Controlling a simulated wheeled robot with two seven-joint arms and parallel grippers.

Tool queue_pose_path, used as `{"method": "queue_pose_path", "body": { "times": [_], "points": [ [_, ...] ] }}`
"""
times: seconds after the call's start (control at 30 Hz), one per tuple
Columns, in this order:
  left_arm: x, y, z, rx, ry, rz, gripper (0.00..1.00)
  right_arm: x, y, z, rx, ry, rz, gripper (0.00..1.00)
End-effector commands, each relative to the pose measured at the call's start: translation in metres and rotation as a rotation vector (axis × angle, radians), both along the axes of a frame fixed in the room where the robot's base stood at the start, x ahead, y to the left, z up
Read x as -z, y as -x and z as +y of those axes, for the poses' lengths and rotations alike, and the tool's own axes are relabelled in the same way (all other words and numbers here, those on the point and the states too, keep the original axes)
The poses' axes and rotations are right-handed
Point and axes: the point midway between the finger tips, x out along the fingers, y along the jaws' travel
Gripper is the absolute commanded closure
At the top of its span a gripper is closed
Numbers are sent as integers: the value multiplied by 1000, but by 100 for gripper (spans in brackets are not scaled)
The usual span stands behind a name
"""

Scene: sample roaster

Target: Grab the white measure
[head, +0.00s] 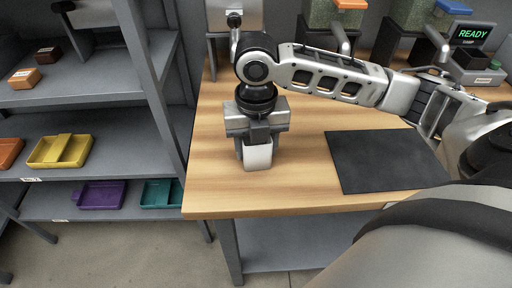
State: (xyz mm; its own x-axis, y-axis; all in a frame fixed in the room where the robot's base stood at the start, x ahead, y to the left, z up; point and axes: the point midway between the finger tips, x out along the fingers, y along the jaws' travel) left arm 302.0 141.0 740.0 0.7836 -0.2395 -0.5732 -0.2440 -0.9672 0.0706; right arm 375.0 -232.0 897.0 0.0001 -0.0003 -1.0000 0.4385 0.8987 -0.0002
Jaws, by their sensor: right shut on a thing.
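The white measure (258,156) is a small pale cup on the wooden table near its front left part. My right gripper (256,138) points down from above and is shut on it, with the fingers around its upper part. The gripper hides the measure's top. I cannot tell whether its base touches the table. My left gripper does not show in the head view.
A dark mat (385,160) lies on the table to the right. A grey shelf (100,98) at left holds a yellow tray (45,161), a purple tray (101,195) and a teal tray (160,193).

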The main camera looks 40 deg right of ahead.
Motion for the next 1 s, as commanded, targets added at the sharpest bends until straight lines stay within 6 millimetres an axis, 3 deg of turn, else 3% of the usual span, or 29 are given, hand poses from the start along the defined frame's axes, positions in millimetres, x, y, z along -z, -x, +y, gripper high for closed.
{"method": "queue_pose_path", "body": {
  "times": [0.27,0.43,0.7,0.87,0.9,1.0],
  "points": [
    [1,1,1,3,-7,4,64,-9,-1,0,0,-1,-3,72],
    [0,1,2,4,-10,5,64,-35,-1,1,0,-1,-6,72],
    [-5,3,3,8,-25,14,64,-97,52,-11,0,4,-7,72],
    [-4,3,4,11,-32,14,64,-113,97,-21,1,8,-3,72],
    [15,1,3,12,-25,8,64,-105,100,-20,2,-1,-8,72],
    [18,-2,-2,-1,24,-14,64,-110,114,-23,1,2,-13,72]
  ]
}}
